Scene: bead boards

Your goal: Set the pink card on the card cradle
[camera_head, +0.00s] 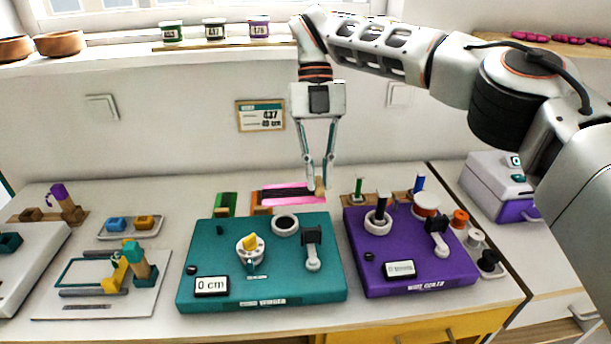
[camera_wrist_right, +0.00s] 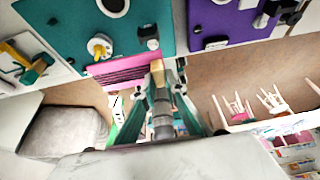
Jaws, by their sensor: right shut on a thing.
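The pink card (camera_head: 283,201) has dark stripes on its face and a tan block (camera_head: 320,189) at its right end. My right gripper (camera_head: 318,186) is shut on it at that block, just behind the teal board. The card also shows in the right wrist view (camera_wrist_right: 115,75), reaching out left of the fingers (camera_wrist_right: 157,85). A green card-like piece (camera_head: 226,202) and an orange one (camera_head: 261,210) stand behind the teal board, the orange one partly hidden by the pink card. I cannot tell for certain which thing is the card cradle. My left gripper is not in view.
The teal board (camera_head: 330,290) carries a yellow knob, a ring and a lever. The purple board (camera_head: 450,283) stands right of it. A pale plate (camera_head: 50,308) with yellow and teal parts lies left, below a small tray (camera_head: 104,235). A white-purple box (camera_head: 484,190) stands right.

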